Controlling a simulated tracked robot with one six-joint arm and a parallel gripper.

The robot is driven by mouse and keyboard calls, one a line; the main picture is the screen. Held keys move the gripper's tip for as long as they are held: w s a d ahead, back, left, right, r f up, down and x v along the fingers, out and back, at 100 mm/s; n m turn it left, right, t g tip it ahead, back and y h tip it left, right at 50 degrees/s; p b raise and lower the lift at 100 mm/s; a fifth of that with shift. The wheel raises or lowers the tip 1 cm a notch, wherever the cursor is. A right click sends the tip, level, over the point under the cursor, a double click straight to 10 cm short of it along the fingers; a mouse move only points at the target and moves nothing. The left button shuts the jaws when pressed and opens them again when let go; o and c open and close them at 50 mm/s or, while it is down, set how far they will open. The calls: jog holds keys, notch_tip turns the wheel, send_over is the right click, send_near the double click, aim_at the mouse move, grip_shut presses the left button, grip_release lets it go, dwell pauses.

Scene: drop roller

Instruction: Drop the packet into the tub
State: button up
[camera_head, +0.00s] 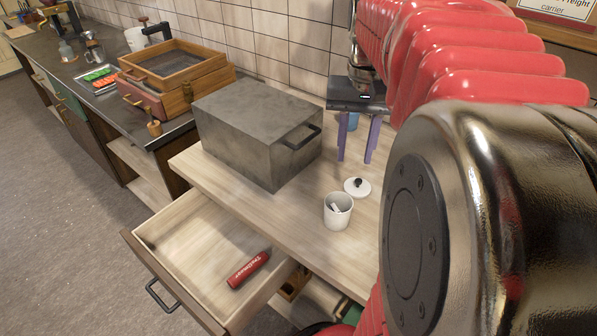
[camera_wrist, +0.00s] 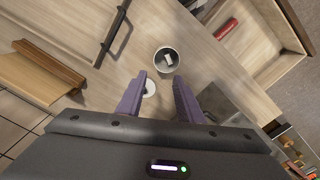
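The tub (camera_head: 338,219) is a small white open pot standing on the pale wooden counter. It also shows in the wrist view (camera_wrist: 157,66), beyond my fingertips. A small white piece, which looks like the packet (camera_head: 335,208), lies inside the tub; it also shows in the wrist view (camera_wrist: 168,60). A white lid (camera_head: 362,190) with a black knob lies on the counter beside the tub. My gripper (camera_head: 355,159) has two purple fingers pointing down, spread apart with nothing between them. It is above the counter, behind the tub. In the wrist view (camera_wrist: 160,80) the lid shows between the fingers.
A large grey box (camera_head: 240,145) with a black handle stands left of the tub. An open drawer (camera_head: 175,240) below the counter's front edge holds a red cylinder (camera_head: 248,269). Wooden trays (camera_head: 175,65) stand on the dark counter at the left. A tiled wall is behind.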

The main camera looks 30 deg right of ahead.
notch_tip(320, 180, up, 7)
jog(key=shift+f, duration=0.2)
jog(key=shift+w, duration=0.15)
dwell(0.7)
jog(key=w+a+f+n+t+h, duration=0.1)
jog(key=a+f+n+t, duration=0.1)
jog(key=a+f, duration=0.35)
jog(key=s+a+f+n+t, duration=0.1)
jog(key=s+a+f+n, duration=0.1)
jog(key=a, duration=0.6)
jog(key=s+a+f+n+t+y, duration=0.1)
jog(key=s+a+f+n+t, duration=0.1)
jog(key=a, duration=0.7)
notch_tip(320, 180, down, 3)
jog(key=shift+s+a+r+n+t, duration=0.1)
jog(key=shift+s+a+n+t, duration=0.15)
jog(key=shift+s+n, duration=0.55)
